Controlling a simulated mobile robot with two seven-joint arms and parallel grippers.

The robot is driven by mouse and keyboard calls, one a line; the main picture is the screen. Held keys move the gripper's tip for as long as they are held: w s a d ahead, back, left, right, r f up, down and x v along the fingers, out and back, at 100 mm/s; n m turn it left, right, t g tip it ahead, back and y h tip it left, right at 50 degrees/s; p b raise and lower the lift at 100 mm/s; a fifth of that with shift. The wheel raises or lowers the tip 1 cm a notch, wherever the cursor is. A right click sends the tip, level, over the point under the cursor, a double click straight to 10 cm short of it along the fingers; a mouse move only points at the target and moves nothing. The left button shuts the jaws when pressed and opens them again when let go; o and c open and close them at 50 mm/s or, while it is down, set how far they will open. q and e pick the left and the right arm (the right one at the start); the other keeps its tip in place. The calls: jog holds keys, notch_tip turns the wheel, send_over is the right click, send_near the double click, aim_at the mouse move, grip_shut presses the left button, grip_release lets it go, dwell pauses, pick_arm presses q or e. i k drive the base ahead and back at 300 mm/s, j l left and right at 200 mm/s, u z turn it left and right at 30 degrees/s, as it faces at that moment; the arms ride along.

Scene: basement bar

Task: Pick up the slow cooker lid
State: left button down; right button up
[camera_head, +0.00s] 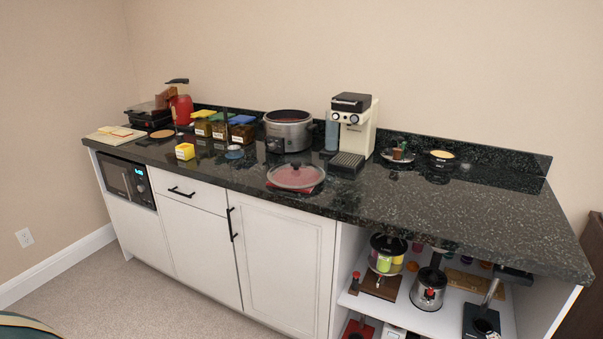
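The slow cooker lid (296,175) is a round glass lid with a dark knob. It lies near the front edge of the dark counter, on or over something red that shows through and beside it. The slow cooker (289,131) is a silver pot with dark handles, standing uncovered behind the lid. Neither of my grippers is in the head view.
A cream espresso machine (351,128) stands right of the cooker. The counter's right front (455,210) is clear. Open shelves (450,306) below hold appliances.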

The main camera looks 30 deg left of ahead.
aim_at(295, 175)
jog(key=i+u, duration=0.15)
jog(key=u, duration=0.8)
